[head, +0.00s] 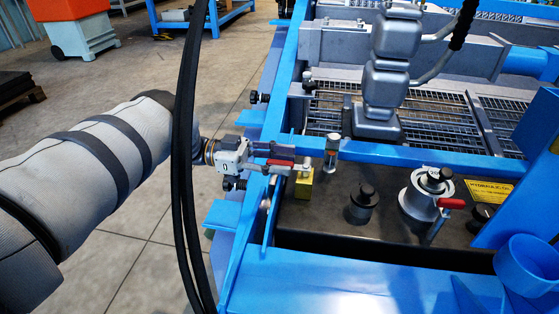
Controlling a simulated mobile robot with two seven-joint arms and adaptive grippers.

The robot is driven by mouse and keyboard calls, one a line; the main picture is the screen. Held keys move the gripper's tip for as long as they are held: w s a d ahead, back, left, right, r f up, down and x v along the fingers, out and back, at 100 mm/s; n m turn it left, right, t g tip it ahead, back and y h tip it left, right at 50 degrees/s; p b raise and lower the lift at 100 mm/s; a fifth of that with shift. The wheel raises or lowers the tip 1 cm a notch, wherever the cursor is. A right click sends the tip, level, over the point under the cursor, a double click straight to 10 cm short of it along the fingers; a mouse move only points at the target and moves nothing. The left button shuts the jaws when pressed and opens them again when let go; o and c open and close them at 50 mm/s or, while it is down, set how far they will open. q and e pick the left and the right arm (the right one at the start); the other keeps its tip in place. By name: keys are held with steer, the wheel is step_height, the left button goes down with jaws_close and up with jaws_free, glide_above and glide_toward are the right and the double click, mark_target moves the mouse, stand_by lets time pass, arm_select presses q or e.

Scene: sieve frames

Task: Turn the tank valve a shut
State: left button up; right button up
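A brass-yellow valve body (303,188) stands on the dark tank top just inside the blue frame, with a red lever (280,163) at its upper left. My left gripper (288,166) reaches in from the left over the blue frame, with its fingers at the red lever. The fingers are small and overlap the lever, so I cannot tell whether they are closed on it. A second fitting, a round silver one (425,196) with a black cap and a red handle (450,203), stands farther right. No label tells which is valve a. My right gripper is not in view.
A black-capped fitting (363,203) stands between the two valves. A blue beam (400,156) crosses just behind the valves, and a silver post (331,155) rises beside the brass one. Black hoses (186,150) hang in front of my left arm. Open floor (130,250) lies left.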

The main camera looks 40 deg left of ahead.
arm_select(q)
steer(key=shift+a, duration=0.15)
steer(key=v, duration=0.7)
steer(key=shift+s+a, duration=0.1)
steer(key=shift+s, duration=0.1)
